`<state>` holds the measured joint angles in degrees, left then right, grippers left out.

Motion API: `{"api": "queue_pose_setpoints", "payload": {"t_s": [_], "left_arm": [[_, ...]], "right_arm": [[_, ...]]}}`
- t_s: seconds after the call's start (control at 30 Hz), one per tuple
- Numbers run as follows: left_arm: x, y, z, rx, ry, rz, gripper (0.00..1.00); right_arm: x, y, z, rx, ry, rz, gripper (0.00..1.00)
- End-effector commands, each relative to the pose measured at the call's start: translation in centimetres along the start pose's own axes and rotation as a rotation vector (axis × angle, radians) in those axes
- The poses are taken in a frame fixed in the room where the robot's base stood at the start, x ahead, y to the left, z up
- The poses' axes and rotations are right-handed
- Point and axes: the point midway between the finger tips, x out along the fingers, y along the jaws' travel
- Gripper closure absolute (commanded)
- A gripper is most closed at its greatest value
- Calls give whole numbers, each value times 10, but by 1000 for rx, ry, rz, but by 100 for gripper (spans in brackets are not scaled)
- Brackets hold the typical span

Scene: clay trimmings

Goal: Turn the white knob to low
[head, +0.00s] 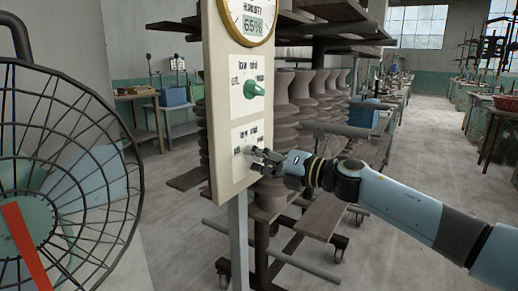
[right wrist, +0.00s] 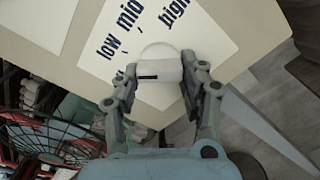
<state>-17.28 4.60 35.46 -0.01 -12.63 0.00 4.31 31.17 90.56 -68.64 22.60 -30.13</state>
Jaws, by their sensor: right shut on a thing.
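The white knob (right wrist: 162,66) sits on a white plate with dark lettering in the right wrist view. "low" is at its upper left, "mid" above and "high" at the upper right. A short dark mark on the knob lies toward its left side, near a label partly hidden by a finger. My right gripper (right wrist: 160,84) is shut on the knob, one finger on each side. In the head view the right gripper (head: 264,160) is at the lower plate of the cream panel (head: 226,110), covering much of the knob. My left gripper is not in view.
A green knob (head: 254,90) is on the upper plate, below a round humidity gauge (head: 249,22) reading 65%. A large caged fan (head: 60,160) stands at the left. Shelves of stacked grey pots (head: 305,90) stand close behind the panel. Open floor lies at the right.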

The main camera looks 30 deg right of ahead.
Motion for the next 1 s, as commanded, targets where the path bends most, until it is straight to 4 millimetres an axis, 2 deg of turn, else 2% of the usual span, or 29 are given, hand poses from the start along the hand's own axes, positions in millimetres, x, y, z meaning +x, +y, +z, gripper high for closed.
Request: {"api": "queue_pose_setpoints", "payload": {"t_s": [0.1,0.4,1.0], "left_arm": [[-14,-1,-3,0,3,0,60],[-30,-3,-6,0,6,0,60],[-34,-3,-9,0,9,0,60]], "right_arm": [[0,4,4,89,-3,-1,90],[0,3,3,255,-3,-1,91],[0,2,2,319,-4,-1,91]]}}
